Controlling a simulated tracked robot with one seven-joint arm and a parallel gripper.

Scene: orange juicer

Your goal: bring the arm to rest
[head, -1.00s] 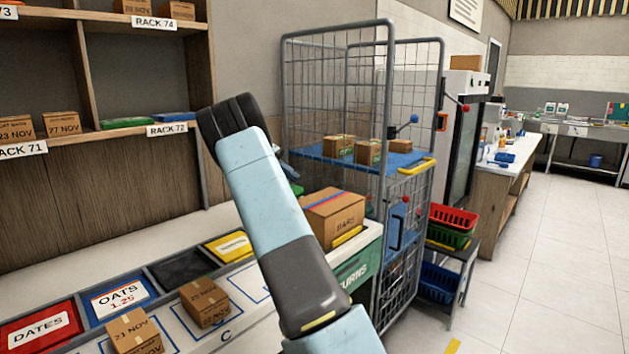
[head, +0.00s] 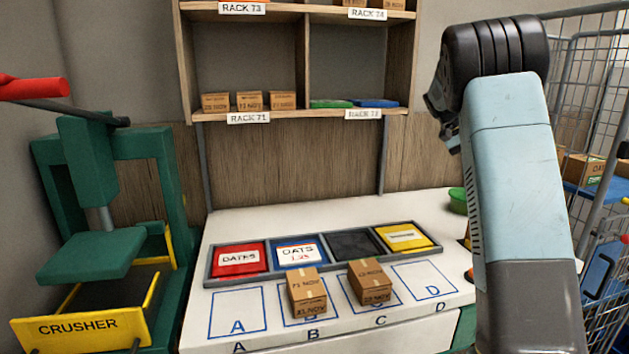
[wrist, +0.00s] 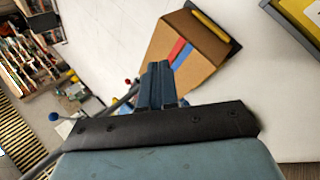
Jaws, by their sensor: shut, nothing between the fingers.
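My arm stands upright at the right of the head view, its dark wrist joint at the top; the fingers cannot be made out there. In the wrist view my gripper (wrist: 158,72) is shut, its two blue-grey fingers together with nothing between them. Beyond the fingers lies a cardboard box (wrist: 188,50) with a red and blue stripe. The fingers overlap the box in the picture; I cannot tell how far apart they are.
Small cartons stand on counter squares B (head: 308,292) and C (head: 371,283); squares A (head: 238,312) and D (head: 424,281) are empty. A green crusher (head: 95,255) stands left, a rack (head: 300,115) behind, and a wire cage (head: 608,100) right, beside my arm.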

